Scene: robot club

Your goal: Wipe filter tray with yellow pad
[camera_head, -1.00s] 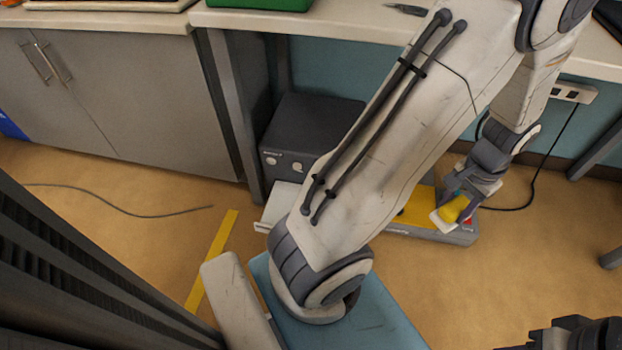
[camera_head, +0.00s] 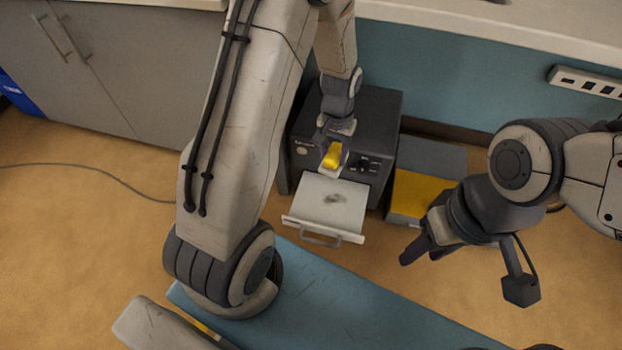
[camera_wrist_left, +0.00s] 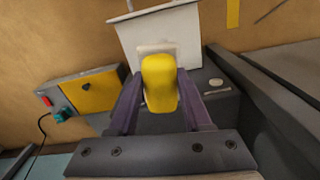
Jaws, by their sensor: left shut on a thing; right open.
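The yellow pad (camera_head: 332,156) with its pale underside is held in my left gripper (camera_head: 333,148). In the left wrist view the pad (camera_wrist_left: 161,82) sits between the two purple fingers (camera_wrist_left: 158,98). The white filter tray (camera_head: 345,218) is pulled out from the front of a dark grey box and has a grey smudge (camera_head: 335,198) near its middle. The pad is over the tray's back part, beside the box front; I cannot tell whether it touches the tray. My right gripper (camera_head: 427,252) is open and empty, right of the tray.
The dark box (camera_head: 378,125) stands on the floor under the counter. A grey case with a yellow panel (camera_head: 417,194) lies to its right. My blue base is in front. A power strip (camera_head: 588,82) is on the wall. Open floor lies left, with a cable (camera_head: 95,172).

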